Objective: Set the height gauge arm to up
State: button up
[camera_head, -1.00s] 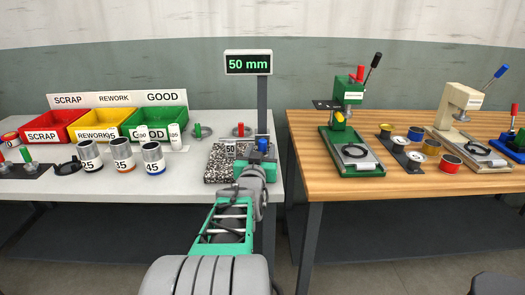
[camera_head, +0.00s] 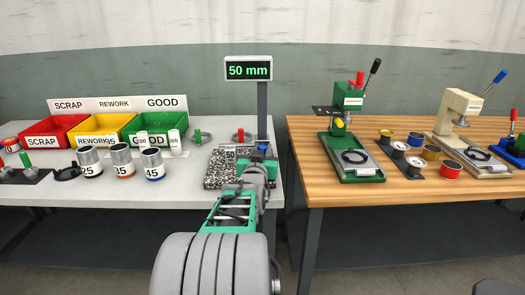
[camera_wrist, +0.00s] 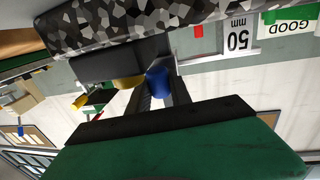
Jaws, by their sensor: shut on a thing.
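The height gauge stands at the right end of the grey bench. It has a speckled granite base (camera_head: 216,168), a dark column (camera_head: 262,112) and a display (camera_head: 248,69) reading 50 mm in green. My gripper (camera_head: 259,158) is in front of the column, just right of the base, and hides much of the gauge arm. A blue knob (camera_head: 262,147) shows at my fingertips. In the wrist view, my gripper (camera_wrist: 161,97) has its dark fingers on both sides of the blue knob (camera_wrist: 157,80), and the granite (camera_wrist: 120,22) lies across the top.
Red (camera_head: 47,133), yellow (camera_head: 100,129) and green (camera_head: 155,123) bins stand at the back left. Cans marked 25 (camera_head: 89,161), 35 (camera_head: 121,159) and 45 (camera_head: 152,164) stand before them. A wooden table (camera_head: 310,185) with a green press (camera_head: 349,145) is to the right, beyond a gap.

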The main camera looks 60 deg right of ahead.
grip_shut()
dwell(0.7)
notch_tip(320, 180, up, 16)
jog(key=shift+f+p, duration=0.1)
jog(key=shift+p, duration=1.1)
jog(key=o, duration=0.5)
grip_release()
jog(key=o, duration=0.4)
jog(key=shift+f, duration=0.15)
